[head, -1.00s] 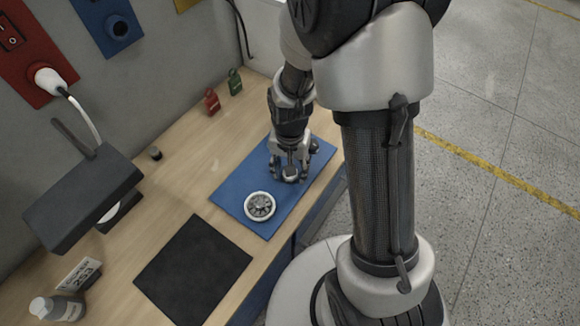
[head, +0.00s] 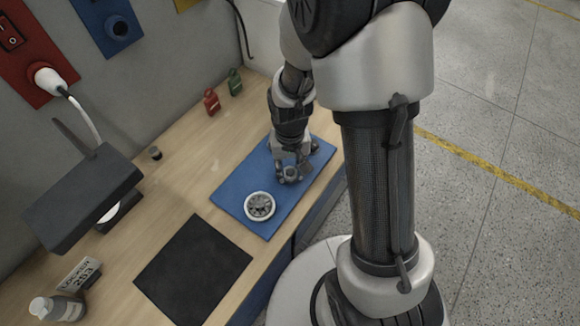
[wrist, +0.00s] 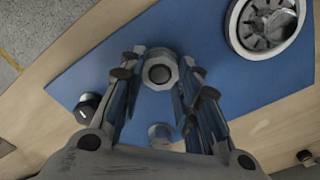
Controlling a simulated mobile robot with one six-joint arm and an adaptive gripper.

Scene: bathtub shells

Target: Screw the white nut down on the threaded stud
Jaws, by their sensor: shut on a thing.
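The white nut (wrist: 160,72) shows in the wrist view as a pale ring with a dark centre, between my fingertips. My gripper (head: 290,175) is shut on it, low over the blue mat; it also shows in the wrist view (wrist: 158,80). In the head view the nut (head: 291,173) is small and partly covered by the fingers. I cannot make out the threaded stud or tell whether the nut sits on it. A round metal strainer with a white rim (head: 260,206) lies on the mat, left of my gripper, apart from it; it fills the wrist view's upper right (wrist: 232,30).
The blue mat (head: 228,190) lies on a wooden bench. A dark part (wrist: 88,105) and a grey round piece (wrist: 160,133) are close to my fingers. A black mat (head: 193,270) lies nearer the front. Red (head: 211,102) and green (head: 235,82) tags stand at the back.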

